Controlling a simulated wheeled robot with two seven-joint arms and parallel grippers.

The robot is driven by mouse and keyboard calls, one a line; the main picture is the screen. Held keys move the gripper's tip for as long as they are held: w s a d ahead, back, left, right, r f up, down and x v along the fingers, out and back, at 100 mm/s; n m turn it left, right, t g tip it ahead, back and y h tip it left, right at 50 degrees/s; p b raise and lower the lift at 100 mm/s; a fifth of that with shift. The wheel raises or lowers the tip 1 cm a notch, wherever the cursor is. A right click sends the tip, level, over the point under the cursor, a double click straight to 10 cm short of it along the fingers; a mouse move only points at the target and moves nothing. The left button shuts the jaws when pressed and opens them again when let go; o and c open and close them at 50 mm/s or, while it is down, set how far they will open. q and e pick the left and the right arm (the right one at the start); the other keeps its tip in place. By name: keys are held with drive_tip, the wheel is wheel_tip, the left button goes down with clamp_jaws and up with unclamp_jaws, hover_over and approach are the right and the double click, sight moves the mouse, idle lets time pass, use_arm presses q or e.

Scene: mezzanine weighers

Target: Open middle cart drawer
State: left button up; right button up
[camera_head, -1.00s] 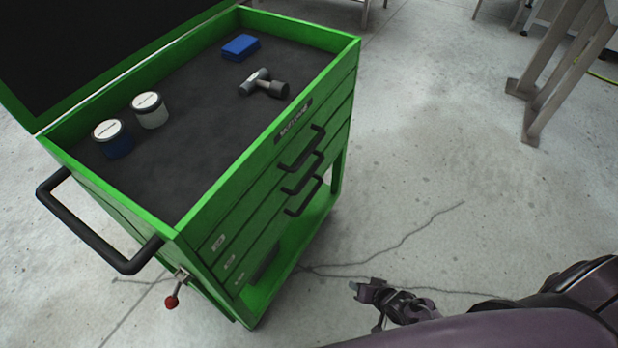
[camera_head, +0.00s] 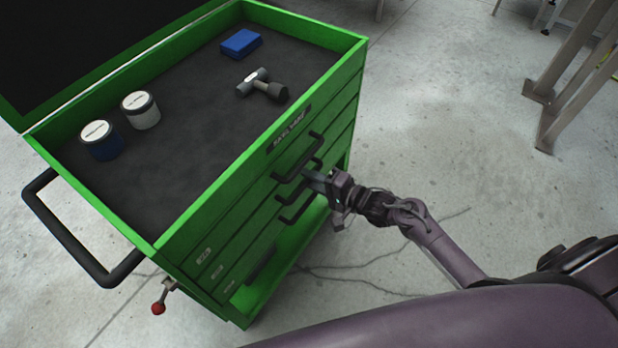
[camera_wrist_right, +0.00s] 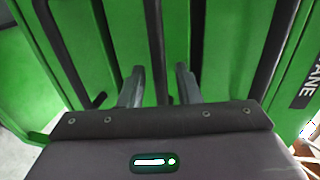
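The green tool cart (camera_head: 215,205) stands at left with three closed drawers, each with a black bar handle. The middle drawer's handle (camera_head: 283,199) is partly covered by my right gripper (camera_head: 314,180), which is at the cart's front. In the right wrist view, the middle handle (camera_wrist_right: 154,45) runs between the two fingers of the right gripper (camera_wrist_right: 159,88). The fingers are apart, with a gap on each side of the bar. The top handle (camera_head: 299,160) and bottom handle (camera_head: 296,208) are above and below. My left gripper is not in view.
A black push handle (camera_head: 70,235) and red-knobbed lever (camera_head: 158,308) stick out from the cart's side. Concrete floor (camera_head: 440,120) is clear right of the cart.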

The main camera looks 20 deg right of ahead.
drive_tip(key=shift+w+a+f, duration=0.1)
drive_tip(key=shift+w+a, duration=0.25)
drive_tip(key=shift+a, duration=0.05)
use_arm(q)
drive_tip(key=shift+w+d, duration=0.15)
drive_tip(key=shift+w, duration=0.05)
use_arm(e)
clamp_jaws()
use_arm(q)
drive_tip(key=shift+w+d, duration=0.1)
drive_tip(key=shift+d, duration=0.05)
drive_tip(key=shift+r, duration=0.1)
